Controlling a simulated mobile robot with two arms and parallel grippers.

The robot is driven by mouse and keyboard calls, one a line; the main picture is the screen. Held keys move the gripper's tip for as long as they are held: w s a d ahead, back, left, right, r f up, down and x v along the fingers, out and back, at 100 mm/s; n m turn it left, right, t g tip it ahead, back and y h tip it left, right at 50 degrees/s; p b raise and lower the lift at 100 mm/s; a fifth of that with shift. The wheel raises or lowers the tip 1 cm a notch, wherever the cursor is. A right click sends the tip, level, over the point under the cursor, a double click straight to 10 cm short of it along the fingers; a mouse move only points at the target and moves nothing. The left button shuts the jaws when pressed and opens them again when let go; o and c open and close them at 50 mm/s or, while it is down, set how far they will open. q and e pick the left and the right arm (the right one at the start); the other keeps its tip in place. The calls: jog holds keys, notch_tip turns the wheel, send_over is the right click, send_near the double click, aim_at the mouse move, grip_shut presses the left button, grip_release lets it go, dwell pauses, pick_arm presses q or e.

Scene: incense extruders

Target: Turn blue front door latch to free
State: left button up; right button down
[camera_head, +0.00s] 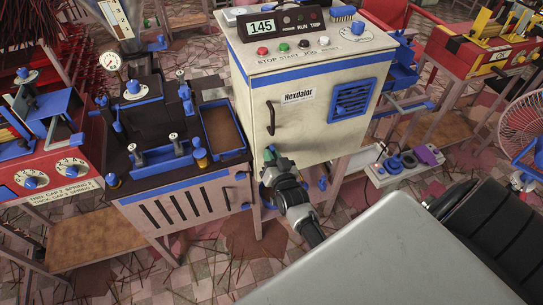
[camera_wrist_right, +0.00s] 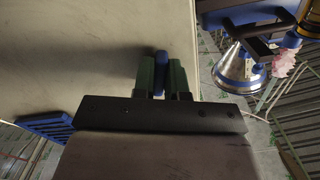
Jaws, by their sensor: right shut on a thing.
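The cream cabinet (camera_head: 300,110) stands in the middle of the head view, with a dark door handle (camera_head: 271,118) on its front. My right gripper (camera_head: 270,157) is at the lower left part of that front. In the right wrist view, its two green fingers (camera_wrist_right: 162,75) are shut on the blue front door latch (camera_wrist_right: 160,64), one on each side. The latch looks like a narrow blue bar against the cream panel. Most of it is hidden by the gripper in the head view. My left gripper is not in view.
A dark machine with blue trays (camera_head: 221,130) stands close to the left of the cabinet. A blue vent grille (camera_head: 353,100) is on the cabinet front at right. A red machine (camera_head: 60,150) is at far left. A fan (camera_head: 522,125) stands at far right.

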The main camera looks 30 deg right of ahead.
jog(key=n, duration=0.6)
jog(key=n+p, duration=0.1)
jog(key=n, duration=0.5)
jog(key=shift+d+n, duration=0.2)
jog(key=shift+n, duration=0.5)
dwell(0.4)
jog(key=c, duration=1.2)
grip_release()
jog(key=shift+o, duration=0.2)
jog(key=shift+s, duration=0.1)
jog(key=v, duration=1)
jog(key=shift+s, duration=0.4)
